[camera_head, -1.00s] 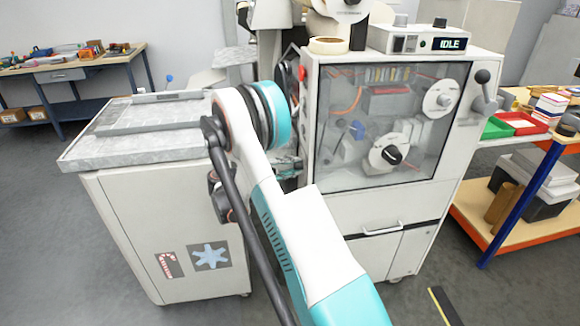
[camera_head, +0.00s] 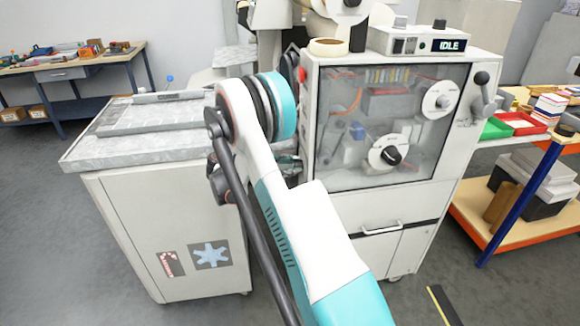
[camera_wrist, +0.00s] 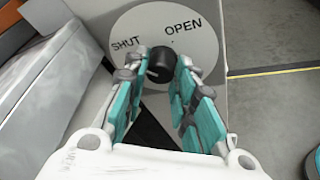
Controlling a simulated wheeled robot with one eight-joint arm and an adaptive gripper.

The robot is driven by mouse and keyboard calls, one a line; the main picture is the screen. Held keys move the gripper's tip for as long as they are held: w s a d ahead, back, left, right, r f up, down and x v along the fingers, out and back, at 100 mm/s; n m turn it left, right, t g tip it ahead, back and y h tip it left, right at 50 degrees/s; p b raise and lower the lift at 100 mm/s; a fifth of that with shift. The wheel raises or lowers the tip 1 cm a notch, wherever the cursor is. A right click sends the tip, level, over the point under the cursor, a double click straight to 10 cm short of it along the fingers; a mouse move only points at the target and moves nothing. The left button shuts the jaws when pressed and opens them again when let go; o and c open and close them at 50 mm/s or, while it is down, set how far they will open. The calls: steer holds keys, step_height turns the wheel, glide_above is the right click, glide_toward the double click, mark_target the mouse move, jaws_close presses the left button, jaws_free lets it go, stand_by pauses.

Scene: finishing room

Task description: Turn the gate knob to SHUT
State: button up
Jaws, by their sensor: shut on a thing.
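The gate knob (camera_wrist: 161,66) is a black knob on a round pale plate (camera_wrist: 205,62) in the wrist view. The plate reads SHUT on the left and OPEN at the upper right. My gripper (camera_wrist: 162,72) has its teal and grey fingers on either side of the knob and is shut on it. I cannot tell which word the knob points at. In the head view my arm hides the knob, and only a little of the gripper shows beside the cabinet.
A white cabinet (camera_head: 345,215) with a clear window, two dials and a side lever stands right of my arm. Its display reads IDLE. A grey-topped cabinet (camera_head: 120,185) stands on the left. A shelf with red and green trays (camera_head: 525,122) is at the right.

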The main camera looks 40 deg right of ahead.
stand_by(0.4)
steer(key=o, duration=1.1)
steer(key=shift+c, duration=0.2)
steer(key=shift+a, duration=0.1)
steer(key=v, duration=1.1)
steer(key=shift+w+a+r, duration=0.15)
steer(key=shift+w+a, duration=0.05)
steer(key=shift+a, duration=0.1)
